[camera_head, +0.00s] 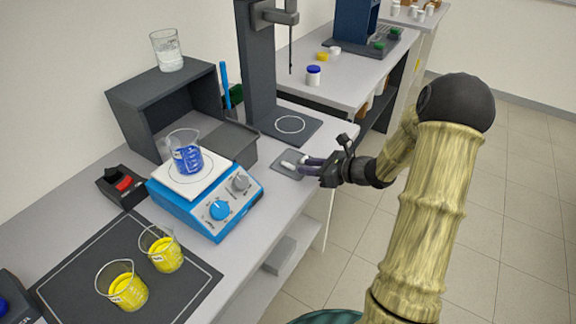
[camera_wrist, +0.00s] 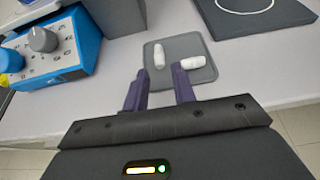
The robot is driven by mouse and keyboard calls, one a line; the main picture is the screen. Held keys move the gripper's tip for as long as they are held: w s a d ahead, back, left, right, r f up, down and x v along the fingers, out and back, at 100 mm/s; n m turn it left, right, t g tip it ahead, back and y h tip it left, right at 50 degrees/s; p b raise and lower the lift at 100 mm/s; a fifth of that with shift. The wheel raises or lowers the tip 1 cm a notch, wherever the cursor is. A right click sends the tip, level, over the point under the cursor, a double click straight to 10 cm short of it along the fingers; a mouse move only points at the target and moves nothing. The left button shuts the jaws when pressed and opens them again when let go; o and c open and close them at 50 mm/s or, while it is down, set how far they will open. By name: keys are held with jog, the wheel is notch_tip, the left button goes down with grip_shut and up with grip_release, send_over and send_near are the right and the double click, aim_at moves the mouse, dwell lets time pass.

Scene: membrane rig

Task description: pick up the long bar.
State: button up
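Two white rounded bars lie on a small grey pad (camera_wrist: 178,80) on the bench. In the wrist view the left bar (camera_wrist: 159,55) points away from me, and the right bar (camera_wrist: 193,62) lies crosswise. The left one looks slimmer and, allowing for foreshortening, perhaps longer; I cannot be sure which is the long bar. My gripper (camera_wrist: 161,70) is open and empty, its purple fingers spread. The left bar appears in the gap just beyond the fingertips, and the right bar beside the right fingertip. In the head view my gripper (camera_head: 304,168) hovers at the pad (camera_head: 287,172).
A blue stirrer hotplate (camera_head: 205,200) with a beaker of blue liquid (camera_head: 186,155) stands left of the pad. A dark stand base (camera_head: 268,128) is behind it. Two yellow-filled beakers (camera_head: 128,290) sit on a dark mat (camera_head: 70,290). The bench's front edge is close to the pad.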

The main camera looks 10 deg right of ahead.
aim_at(291, 165)
jog(key=x, duration=0.5)
jog(key=shift+a+p, duration=0.1)
jog(key=shift+p, duration=0.25)
grip_shut()
